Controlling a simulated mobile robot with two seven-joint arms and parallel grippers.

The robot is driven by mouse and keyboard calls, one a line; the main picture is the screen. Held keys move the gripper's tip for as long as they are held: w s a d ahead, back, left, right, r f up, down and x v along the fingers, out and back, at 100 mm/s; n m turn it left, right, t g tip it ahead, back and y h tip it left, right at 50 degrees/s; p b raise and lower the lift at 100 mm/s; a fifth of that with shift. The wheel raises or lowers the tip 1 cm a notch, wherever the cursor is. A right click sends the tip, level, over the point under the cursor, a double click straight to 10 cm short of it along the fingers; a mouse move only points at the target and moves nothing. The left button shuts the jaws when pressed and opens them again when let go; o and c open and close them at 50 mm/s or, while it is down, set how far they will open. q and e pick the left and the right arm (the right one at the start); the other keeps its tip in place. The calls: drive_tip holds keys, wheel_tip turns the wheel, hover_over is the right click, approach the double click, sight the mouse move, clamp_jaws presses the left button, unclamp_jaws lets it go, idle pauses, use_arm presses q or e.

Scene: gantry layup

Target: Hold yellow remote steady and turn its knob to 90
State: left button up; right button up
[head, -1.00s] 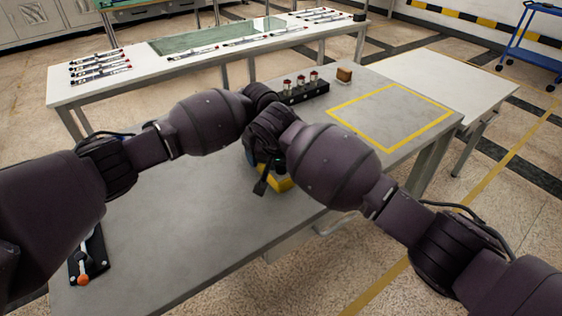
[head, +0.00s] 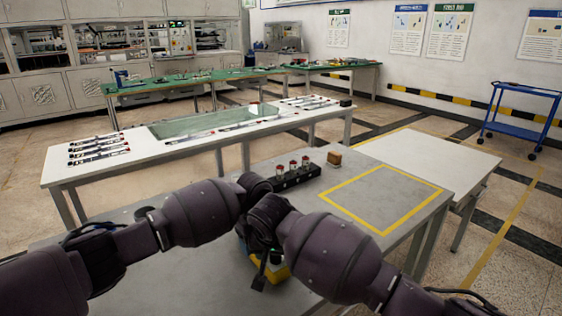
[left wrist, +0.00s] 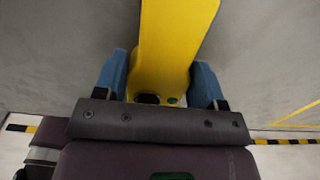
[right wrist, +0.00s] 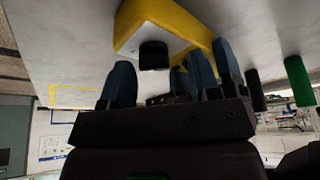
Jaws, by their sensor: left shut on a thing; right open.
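The yellow remote (head: 277,272) is at the grey bench, mostly hidden behind my arms in the head view. In the left wrist view the remote (left wrist: 168,40) lies between the blue fingers of my left gripper (left wrist: 160,78), which is shut on it. In the right wrist view the remote (right wrist: 180,22) shows a pale face with a black knob (right wrist: 153,55). The knob's reading cannot be seen.
A black rack with red-capped parts (head: 292,174) and a brown block (head: 334,158) stand behind my grippers. A yellow-outlined square (head: 382,198) on the bench is empty. A white table (head: 75,170) with several rods is behind. A blue cart (head: 520,115) stands far right.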

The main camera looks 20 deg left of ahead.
drive_tip(key=n, duration=0.1)
drive_tip(key=n+y, duration=0.1)
drive_tip(key=n, duration=0.1)
drive_tip(key=shift+w+d, duration=0.1)
drive_tip(key=shift+d, duration=0.15)
use_arm(q)
drive_tip(key=shift+a, duration=0.1)
use_arm(e)
drive_tip(key=n, duration=0.2)
drive_tip(key=n+g+y, duration=0.1)
drive_tip(key=n, duration=0.1)
drive_tip(key=shift+n+g, duration=0.3)
drive_tip(key=shift+d+r+y, duration=0.1)
drive_tip(key=shift+r+y, duration=0.2)
drive_tip(key=shift+r, duration=0.05)
drive_tip(key=v, duration=1.1)
drive_tip(key=w+a+r+n+t+y, duration=0.4)
drive_tip(key=w+r+n+t+y, duration=0.4)
drive_tip(key=w+r+n+y, duration=0.2)
drive_tip(key=shift+w+r+n+t+y, duration=0.3)
drive_tip(key=shift+r+n+y, duration=0.4)
drive_tip(key=shift+r+n, duration=0.65)
